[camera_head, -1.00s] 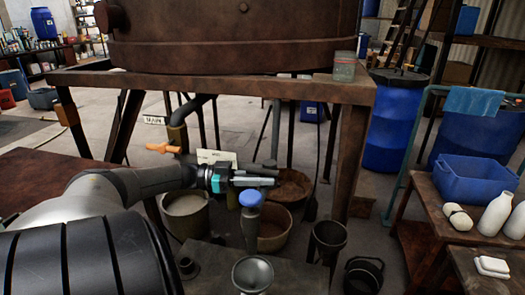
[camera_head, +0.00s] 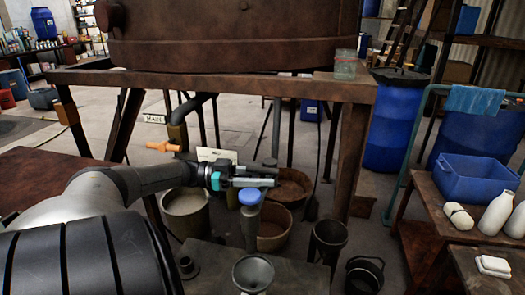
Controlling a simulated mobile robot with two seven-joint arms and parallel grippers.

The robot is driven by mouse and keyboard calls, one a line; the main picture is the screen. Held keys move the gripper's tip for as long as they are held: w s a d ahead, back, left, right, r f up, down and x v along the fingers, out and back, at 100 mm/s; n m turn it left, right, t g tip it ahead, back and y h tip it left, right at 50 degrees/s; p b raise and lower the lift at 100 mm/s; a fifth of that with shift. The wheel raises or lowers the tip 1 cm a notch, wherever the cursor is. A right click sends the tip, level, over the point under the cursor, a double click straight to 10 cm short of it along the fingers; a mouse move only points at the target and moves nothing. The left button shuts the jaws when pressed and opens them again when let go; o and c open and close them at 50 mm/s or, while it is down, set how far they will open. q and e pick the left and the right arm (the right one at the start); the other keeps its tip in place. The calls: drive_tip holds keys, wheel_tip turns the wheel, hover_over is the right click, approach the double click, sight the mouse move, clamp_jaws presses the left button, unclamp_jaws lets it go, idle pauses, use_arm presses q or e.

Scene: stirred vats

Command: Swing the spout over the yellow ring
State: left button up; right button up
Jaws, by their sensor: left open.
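A dark bent pipe (camera_head: 197,103) hangs under the vat and runs down into a brownish collar (camera_head: 178,137). An orange handle (camera_head: 163,147) shows beside the collar. A grey post (camera_head: 250,230) with a blue knob (camera_head: 250,197) stands behind a grey funnel (camera_head: 253,273). I cannot tell for certain which part is the spout. I make out no yellow ring. My left gripper (camera_head: 272,176) comes in from the left and points right, its fingers apart with nothing seen between them. In the picture it is just above the blue knob; contact is unclear. My right gripper is not in view.
A large rusty vat (camera_head: 230,40) stands on a brown frame (camera_head: 355,150). Buckets (camera_head: 187,210) stand on the floor below it. A blue crate (camera_head: 475,180) and white bottles (camera_head: 497,212) are on the right bench. A glass jar (camera_head: 345,66) sits on the frame's corner.

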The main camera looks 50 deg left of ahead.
use_arm(q)
drive_tip(key=shift+s+a, duration=0.25)
drive_tip(key=b+v, duration=0.7)
drive_tip(key=v, duration=0.7)
drive_tip(key=shift+s+a+b, duration=0.2)
drive_tip(key=shift+b, duration=0.1)
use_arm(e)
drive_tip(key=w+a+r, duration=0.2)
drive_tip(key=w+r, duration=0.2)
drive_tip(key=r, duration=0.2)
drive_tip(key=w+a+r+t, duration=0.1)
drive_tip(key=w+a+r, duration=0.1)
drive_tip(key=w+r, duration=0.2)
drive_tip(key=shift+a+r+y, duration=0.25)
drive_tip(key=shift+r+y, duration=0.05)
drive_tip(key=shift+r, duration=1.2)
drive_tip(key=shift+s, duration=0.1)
